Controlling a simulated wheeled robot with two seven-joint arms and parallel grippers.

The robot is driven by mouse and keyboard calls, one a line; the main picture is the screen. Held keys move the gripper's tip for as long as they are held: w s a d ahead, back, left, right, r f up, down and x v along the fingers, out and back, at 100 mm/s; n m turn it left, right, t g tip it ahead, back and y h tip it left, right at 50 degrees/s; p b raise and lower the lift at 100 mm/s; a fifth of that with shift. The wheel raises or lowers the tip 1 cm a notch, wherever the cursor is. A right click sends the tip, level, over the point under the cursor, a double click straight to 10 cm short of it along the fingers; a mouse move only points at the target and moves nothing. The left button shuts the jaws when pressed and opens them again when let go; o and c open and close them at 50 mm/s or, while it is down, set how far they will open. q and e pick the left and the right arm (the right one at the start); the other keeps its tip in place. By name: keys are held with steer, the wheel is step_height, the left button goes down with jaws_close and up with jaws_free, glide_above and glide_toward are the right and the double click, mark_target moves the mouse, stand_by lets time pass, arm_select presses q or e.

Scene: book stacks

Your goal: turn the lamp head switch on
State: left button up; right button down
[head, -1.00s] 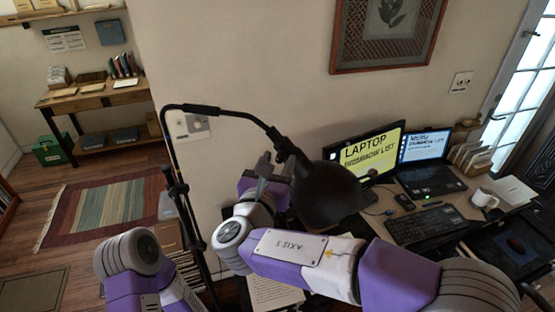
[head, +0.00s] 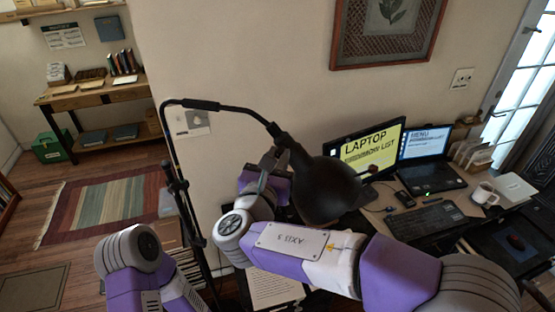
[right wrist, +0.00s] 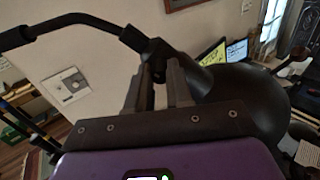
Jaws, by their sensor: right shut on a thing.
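The black lamp head (head: 325,188) hangs from a thin bent lamp arm (head: 235,112) in the middle of the head view. Its dark shade also fills the right part of the right wrist view (right wrist: 245,95); no light shows from it. My right gripper (head: 271,160) is at the neck of the lamp head, left of the shade. In the right wrist view its fingers (right wrist: 160,72) are closed around a small dark part at the neck, apparently the lamp head switch (right wrist: 158,52). The fingers hide most of that part. My left arm shows at lower left, but its gripper is out of view.
A monitor (head: 375,150), laptop (head: 432,177), keyboard (head: 428,220) and white mug (head: 485,195) are on the desk at right. The lamp's upright pole (head: 185,200) stands left of my right arm. Floor with a striped rug (head: 105,205) is free at left.

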steer(key=m+b, duration=1)
steer(key=b, duration=0.2)
steer(key=shift+f+m, duration=0.1)
steer(key=shift+m, duration=0.3)
steer(key=m+b, duration=0.3)
steer(key=shift+d+r+m+b, duration=0.1)
steer(key=shift+r+m+b, duration=0.05)
steer(key=shift+m+b, duration=0.6)
steer(key=shift+r+m+b, duration=0.1)
steer(key=shift+m+b, duration=0.35)
steer(key=shift+m, duration=0.5)
steer(key=shift+r, duration=0.1)
steer(key=c, duration=1)
jaws_free()
steer(key=v, duration=0.7)
steer(key=shift+s+b, duration=0.3)
steer(key=shift+s, duration=0.1)
